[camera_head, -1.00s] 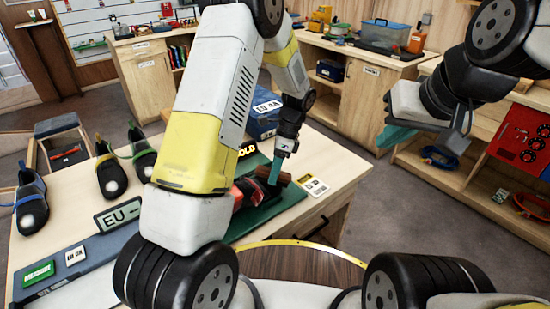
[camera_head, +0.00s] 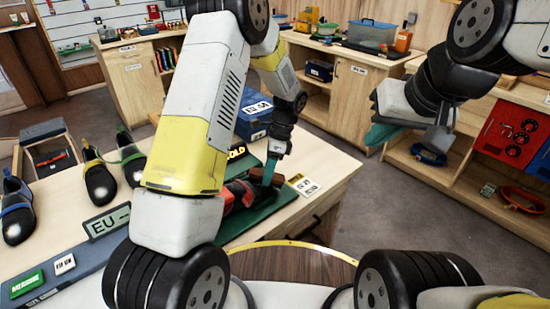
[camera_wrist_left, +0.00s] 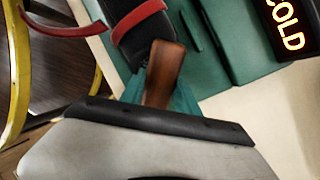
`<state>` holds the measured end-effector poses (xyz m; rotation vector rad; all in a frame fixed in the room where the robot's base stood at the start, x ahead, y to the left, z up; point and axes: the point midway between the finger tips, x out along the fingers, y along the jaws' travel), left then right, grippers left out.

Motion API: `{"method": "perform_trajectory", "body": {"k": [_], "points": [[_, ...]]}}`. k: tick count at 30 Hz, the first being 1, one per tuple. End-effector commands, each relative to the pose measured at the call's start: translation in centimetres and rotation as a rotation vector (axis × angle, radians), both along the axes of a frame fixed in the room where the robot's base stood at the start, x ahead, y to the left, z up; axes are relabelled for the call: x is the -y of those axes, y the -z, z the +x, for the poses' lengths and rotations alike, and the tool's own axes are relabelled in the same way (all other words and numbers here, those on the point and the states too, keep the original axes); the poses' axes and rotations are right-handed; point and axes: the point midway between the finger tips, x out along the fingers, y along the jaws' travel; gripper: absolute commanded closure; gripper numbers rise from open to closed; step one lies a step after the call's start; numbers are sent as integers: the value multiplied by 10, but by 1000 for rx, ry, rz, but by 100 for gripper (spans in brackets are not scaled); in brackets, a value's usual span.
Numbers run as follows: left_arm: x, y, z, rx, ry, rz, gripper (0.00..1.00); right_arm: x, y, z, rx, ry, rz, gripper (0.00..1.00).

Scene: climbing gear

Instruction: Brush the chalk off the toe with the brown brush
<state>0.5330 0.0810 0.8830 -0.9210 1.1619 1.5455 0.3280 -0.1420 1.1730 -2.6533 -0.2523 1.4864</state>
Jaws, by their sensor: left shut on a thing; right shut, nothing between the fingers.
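My left gripper (camera_head: 268,171) is shut on the brown brush (camera_head: 272,176) above the green mat. In the left wrist view the brush (camera_wrist_left: 165,72) sits between the teal fingertips, its far end at the dark shoe. That shoe (camera_head: 235,194), black with red, lies on the green mat (camera_head: 262,221), partly hidden behind my left arm; its red strap (camera_wrist_left: 138,20) shows in the left wrist view. I cannot tell whether bristles touch the toe, nor see chalk on it. My right gripper (camera_head: 385,132) is shut and empty, away from the table at the right.
Several other shoes with pale toe patches, such as the blue one (camera_head: 17,210), stand at the table's left. An EU sign (camera_head: 107,222), a blue box (camera_head: 254,115), a lit sign (camera_head: 236,153) and a small card (camera_head: 308,187) are nearby.

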Motion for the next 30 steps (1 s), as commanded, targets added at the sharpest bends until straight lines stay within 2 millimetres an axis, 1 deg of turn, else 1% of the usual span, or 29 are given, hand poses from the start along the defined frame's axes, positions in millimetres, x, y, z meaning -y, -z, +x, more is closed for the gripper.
{"method": "perform_trajectory", "body": {"k": [4,11,21,30], "points": [[-6,-2,-7,0,-1,-1,95,0,0,0,0,0,0,100],[-10,-4,-10,0,-1,-1,95,0,0,0,0,0,0,100],[-28,-12,-29,-1,-1,0,95,0,0,0,0,0,0,100],[-29,-12,-31,-5,-2,1,95,0,0,0,0,0,0,100]]}}
